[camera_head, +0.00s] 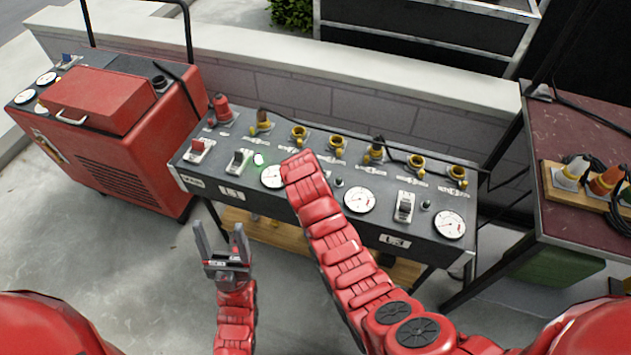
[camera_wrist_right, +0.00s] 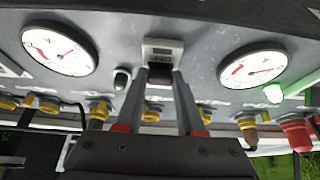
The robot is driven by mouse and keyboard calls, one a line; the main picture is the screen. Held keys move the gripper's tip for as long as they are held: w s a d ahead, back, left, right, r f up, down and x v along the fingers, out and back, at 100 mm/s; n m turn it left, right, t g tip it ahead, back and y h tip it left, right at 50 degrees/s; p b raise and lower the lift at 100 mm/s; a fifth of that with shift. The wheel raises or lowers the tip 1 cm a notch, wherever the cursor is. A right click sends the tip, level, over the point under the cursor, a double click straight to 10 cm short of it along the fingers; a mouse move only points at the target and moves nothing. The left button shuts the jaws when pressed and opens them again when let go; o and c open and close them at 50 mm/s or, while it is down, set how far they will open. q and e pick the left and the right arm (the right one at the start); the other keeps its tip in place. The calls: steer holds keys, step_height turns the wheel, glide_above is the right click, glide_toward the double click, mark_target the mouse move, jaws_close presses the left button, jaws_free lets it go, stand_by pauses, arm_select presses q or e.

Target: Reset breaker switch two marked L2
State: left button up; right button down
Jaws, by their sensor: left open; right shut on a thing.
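The middle breaker switch (camera_wrist_right: 162,50), taken as L2, is in the right wrist view, with a white plate and marking too small to read. My right gripper (camera_wrist_right: 161,82) has its fingers on either side of the switch's dark lever and is shut on it; the lever position is mostly hidden. A dark indicator (camera_wrist_right: 121,78) is beside it. In the head view my right arm covers this switch and the gripper. My left gripper (camera_head: 220,238) is open and empty, in front of the panel (camera_head: 330,213) and apart from it.
Another switch (camera_head: 238,161) stands left with a lit green lamp (camera_head: 258,159); a third switch (camera_head: 404,207) is right. Gauges (camera_head: 360,200) lie between. A red switch (camera_head: 197,151) is far left. A red machine (camera_head: 110,130) stands left, a dark table (camera_head: 585,200) right.

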stand_by(0.3)
steer(key=c, duration=0.5)
jaws_free()
steer(key=shift+f, duration=0.1)
steer(key=p+v, duration=0.2)
steer(key=v, duration=0.6)
steer(key=p+v, duration=0.2)
steer(key=v, duration=0.7)
steer(key=shift+s+a, duration=0.2)
steer(key=shift+s, duration=0.15)
steer(key=shift+w, duration=0.1)
